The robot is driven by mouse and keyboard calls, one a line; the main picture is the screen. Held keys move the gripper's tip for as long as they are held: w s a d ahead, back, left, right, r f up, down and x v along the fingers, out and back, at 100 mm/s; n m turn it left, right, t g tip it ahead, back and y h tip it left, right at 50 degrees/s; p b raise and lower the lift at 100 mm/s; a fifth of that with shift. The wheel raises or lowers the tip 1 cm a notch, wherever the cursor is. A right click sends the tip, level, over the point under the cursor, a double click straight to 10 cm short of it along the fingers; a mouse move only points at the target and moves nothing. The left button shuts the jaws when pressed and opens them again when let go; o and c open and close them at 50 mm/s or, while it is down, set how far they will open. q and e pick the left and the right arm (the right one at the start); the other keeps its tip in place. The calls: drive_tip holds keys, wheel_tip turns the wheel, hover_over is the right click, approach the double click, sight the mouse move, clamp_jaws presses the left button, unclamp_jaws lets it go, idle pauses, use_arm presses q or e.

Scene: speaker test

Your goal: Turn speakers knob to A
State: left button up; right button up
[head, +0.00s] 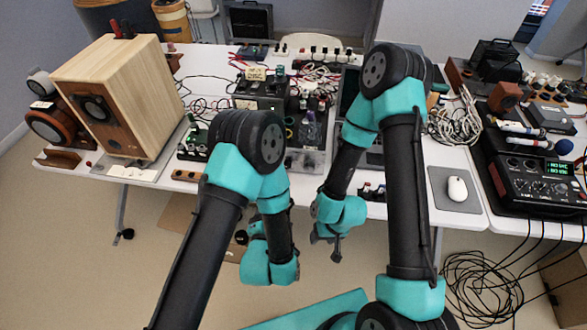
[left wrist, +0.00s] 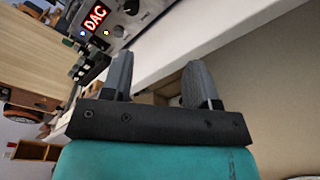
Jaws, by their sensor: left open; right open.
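My left gripper (left wrist: 160,80) shows in the left wrist view with its two fingers apart and nothing between them. Past the fingers, at the top left of that view, is a silver device (left wrist: 118,32) with a red "DAC" display (left wrist: 96,18) and a dark knob (left wrist: 131,6). I cannot tell whether this is the speakers knob, and no A mark is readable. In the head view my left arm hides part of the table front. My right gripper (head: 326,246) is open and empty, in front of the table edge and below its top.
A large wooden speaker (head: 130,85) stands at the table's left. Cables and electronics fill the middle. Loose cables (head: 480,285) lie on the floor at right.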

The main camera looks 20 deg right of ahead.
sight(287, 167)
use_arm(q)
drive_tip(key=shift+s+d+r+n+t+h, duration=0.15)
drive_tip(key=shift+s+d+r+n+h, duration=0.15)
drive_tip(key=shift+d, duration=0.25)
drive_tip(key=shift+s+d+r+n+t+h, duration=0.15)
drive_tip(key=shift+s+d+r+n+h, duration=0.05)
drive_tip(key=shift+s+d+r, duration=0.25)
drive_tip(key=shift+w+d+f, duration=0.1)
drive_tip(key=shift+w+f, duration=0.05)
drive_tip(key=x, duration=1.7)
drive_tip(key=shift+w, duration=0.15)
drive_tip(key=shift+c, duration=0.2)
drive_tip(key=c, duration=0.9)
